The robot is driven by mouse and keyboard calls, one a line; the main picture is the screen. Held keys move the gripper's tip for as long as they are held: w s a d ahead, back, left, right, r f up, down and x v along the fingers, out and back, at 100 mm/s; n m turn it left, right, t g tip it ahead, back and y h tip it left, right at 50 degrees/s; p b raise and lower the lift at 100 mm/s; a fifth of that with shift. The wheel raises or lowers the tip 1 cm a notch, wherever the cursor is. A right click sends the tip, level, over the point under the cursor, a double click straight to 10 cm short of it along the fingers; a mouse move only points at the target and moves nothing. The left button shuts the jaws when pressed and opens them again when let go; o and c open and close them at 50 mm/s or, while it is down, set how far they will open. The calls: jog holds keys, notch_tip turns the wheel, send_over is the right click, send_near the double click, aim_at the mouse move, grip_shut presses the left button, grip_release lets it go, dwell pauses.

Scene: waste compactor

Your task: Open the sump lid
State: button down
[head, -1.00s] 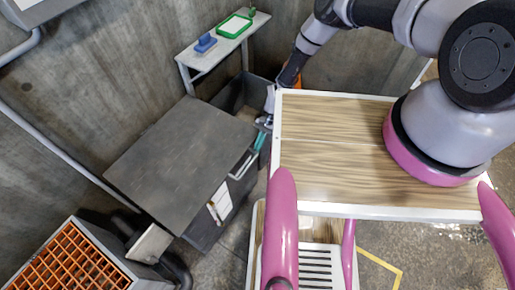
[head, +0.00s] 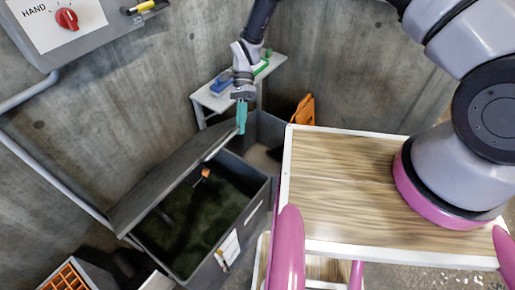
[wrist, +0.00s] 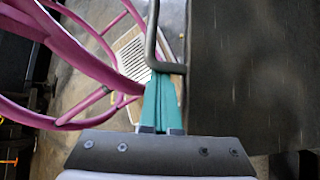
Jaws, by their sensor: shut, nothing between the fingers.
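The grey sump lid (head: 170,178) is raised and tilted along its left side, with the sump (head: 190,235) exposed under it. Dark greenish murk and a small orange-topped thing (head: 205,173) show inside. My gripper (head: 241,128) is at the lid's raised far end, its teal fingers pointing down. In the wrist view my gripper (wrist: 162,88) is shut with nothing between its fingers. Its tips are at the bent metal handle (wrist: 165,67) beside the dark lid (wrist: 250,70); I cannot tell if they press on it.
A wooden-topped table or deck (head: 340,180) lies right of the sump. A small shelf (head: 215,100) with a blue object and a green-rimmed object stands behind. A control box with a red knob (head: 67,19) is at upper left. An orange grate (head: 68,278) is at lower left.

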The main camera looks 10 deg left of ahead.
jog(key=w+a+r, duration=0.4)
jog(key=a+r, duration=0.1)
jog(key=a, duration=0.2)
jog(key=w+a+r, duration=0.4)
jog(key=a+r, duration=0.2)
jog(key=a, duration=0.2)
jog(key=shift+a+r, duration=0.2)
jog(key=shift+a, duration=0.1)
